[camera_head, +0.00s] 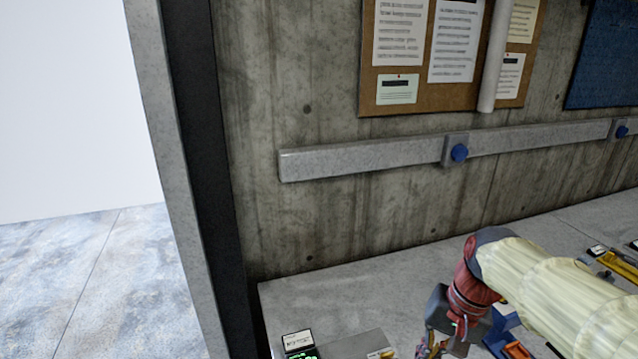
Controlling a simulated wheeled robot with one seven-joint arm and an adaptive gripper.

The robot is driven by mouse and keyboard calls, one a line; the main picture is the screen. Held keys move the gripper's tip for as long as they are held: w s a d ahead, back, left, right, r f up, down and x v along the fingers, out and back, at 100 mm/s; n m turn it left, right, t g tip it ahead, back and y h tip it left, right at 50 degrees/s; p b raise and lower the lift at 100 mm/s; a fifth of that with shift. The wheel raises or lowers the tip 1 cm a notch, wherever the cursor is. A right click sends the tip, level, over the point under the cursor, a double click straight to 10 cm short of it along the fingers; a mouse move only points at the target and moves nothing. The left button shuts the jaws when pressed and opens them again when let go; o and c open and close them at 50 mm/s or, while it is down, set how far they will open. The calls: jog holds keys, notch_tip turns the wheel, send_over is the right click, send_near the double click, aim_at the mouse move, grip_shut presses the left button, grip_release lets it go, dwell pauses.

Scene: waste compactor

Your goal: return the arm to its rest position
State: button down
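My arm (545,290) reaches in from the lower right, in a pale cover with a red and dark wrist (468,290). My gripper (440,340) hangs down at the bottom edge, over the grey worktop. Its fingers are small and partly cut off by the frame, so I cannot tell whether it is open or shut, or whether it holds anything.
The worktop (350,295) carries a box with a green display (300,345), a blue and orange item (505,335) beside my wrist, and yellow tools (615,265) at right. A concrete wall with a rail (360,158) stands behind. Open floor (110,280) lies left of the post.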

jog(key=s+n+t+h+b, duration=0.2)
jog(key=s+n+t, duration=0.2)
jog(key=s, duration=0.6)
jog(key=shift+a+r+n+t, duration=0.2)
jog(key=shift+a+n+t, duration=0.1)
jog(key=shift+t, duration=0.2)
dwell(0.4)
